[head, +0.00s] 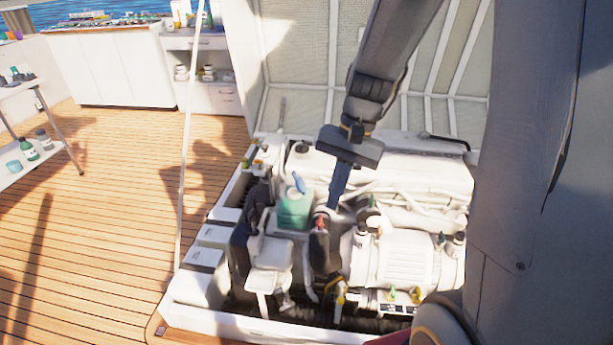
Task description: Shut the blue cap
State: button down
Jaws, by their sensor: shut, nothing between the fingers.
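The blue cap (299,184) is on top of a teal-green tank (293,209) in the middle of the engine bay. The cap looks tilted up, standing at a slant above the tank's top; its exact seating is too small to tell. My gripper (333,206) points down just to the right of the tank and cap, with its fingers together and empty. It appears apart from the cap, though the depth between them is hard to judge.
White engine parts and hoses (405,258) fill the bay right of the tank. A black part with a red top (320,240) stands close below my gripper. The raised hatch lid (290,65) is behind. Wooden deck (110,190) lies open at left, beside a side table (30,100).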

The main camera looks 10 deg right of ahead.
jog(key=w+d+f+m+t+y+b, duration=0.1)
jog(key=w+d+f+m+y+b, duration=0.25)
jog(key=w, duration=0.55)
jog(key=w+d+f+m+t+y+b, duration=0.1)
jog(key=w+f+m+y+b, duration=0.1)
jog(key=w+f+m, duration=0.55)
jog(key=m+t+y+b, duration=0.3)
jog(key=m+t+b, duration=0.1)
jog(key=m, duration=0.1)
send_near(295, 174)
jog(key=x, duration=0.6)
jog(key=shift+a+f, duration=0.1)
jog(key=shift+f, duration=0.1)
jog(key=shift+w, duration=0.1)
